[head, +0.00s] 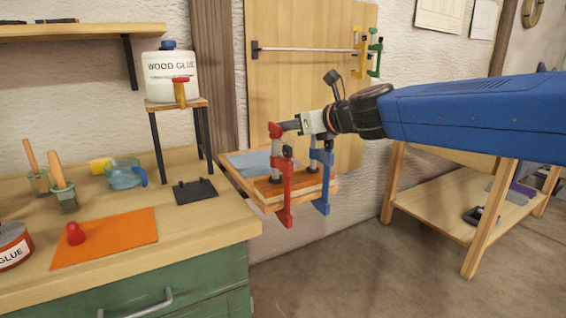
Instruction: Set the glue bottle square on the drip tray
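A white jug labelled WOOD GLUE (171,78) with a blue cap stands upright on a small stand at the back of the bench. A red and yellow tap (180,92) shows at its lower front. No other glue bottle is plain in view. A dark flat plate (195,191) lies on the bench in front of the stand; I cannot tell whether it is the drip tray. My gripper (287,126) is right of the jug, at the top of a red clamp (280,175). Its fingertips are small and partly hidden, so I cannot tell whether they are open or shut.
A blue clamp (322,178) and the red one sit on laths (295,190) at the bench's right end. An orange mat (105,238) with a red cone (75,233), a blue cup (123,175), brush pots and a glue tin (13,246) occupy the left.

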